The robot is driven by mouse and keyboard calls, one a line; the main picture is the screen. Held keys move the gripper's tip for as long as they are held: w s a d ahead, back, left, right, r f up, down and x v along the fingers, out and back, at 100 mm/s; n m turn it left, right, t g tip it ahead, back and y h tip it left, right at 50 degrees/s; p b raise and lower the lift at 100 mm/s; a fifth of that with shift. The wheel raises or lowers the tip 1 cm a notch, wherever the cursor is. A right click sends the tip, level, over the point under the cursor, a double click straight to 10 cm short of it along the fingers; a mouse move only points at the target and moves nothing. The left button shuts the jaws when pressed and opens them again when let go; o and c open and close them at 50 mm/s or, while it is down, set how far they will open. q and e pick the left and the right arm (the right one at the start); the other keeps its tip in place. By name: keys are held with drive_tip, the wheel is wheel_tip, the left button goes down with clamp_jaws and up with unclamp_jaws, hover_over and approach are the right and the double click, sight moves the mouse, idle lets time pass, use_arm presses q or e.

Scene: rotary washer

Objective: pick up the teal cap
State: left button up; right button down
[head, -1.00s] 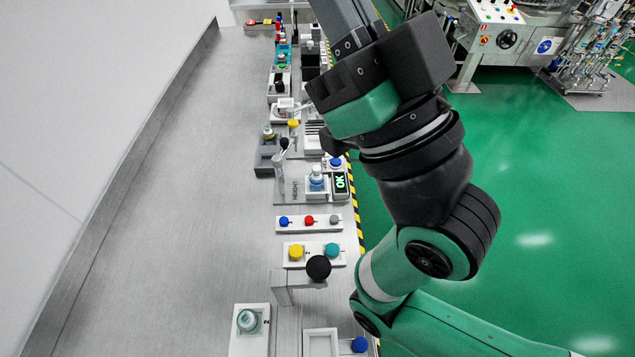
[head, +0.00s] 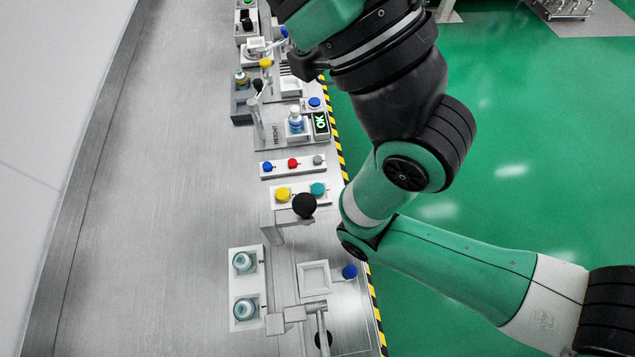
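The teal cap (head: 318,189) sits at the right end of a white two-place holder on the bench, beside a yellow cap (head: 283,194). A black round knob (head: 304,206) stands just in front of the holder, and the teal cap is clear of it. My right arm comes in from the right and passes close to the right of the holder. Its wrist runs out of the top of the head view, and its gripper fingers do not show. My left arm and gripper are not in view.
A strip with blue, red and grey buttons (head: 292,164) lies behind the holder. Bottles stand in a white rack (head: 247,276) at front left. A blue button (head: 349,271) is beside an empty white tray (head: 314,278). The bench's left side (head: 165,180) is clear.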

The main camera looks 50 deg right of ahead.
drive_tip(key=c, duration=1.6)
unclamp_jaws()
drive_tip(key=shift+c, duration=2)
unclamp_jaws()
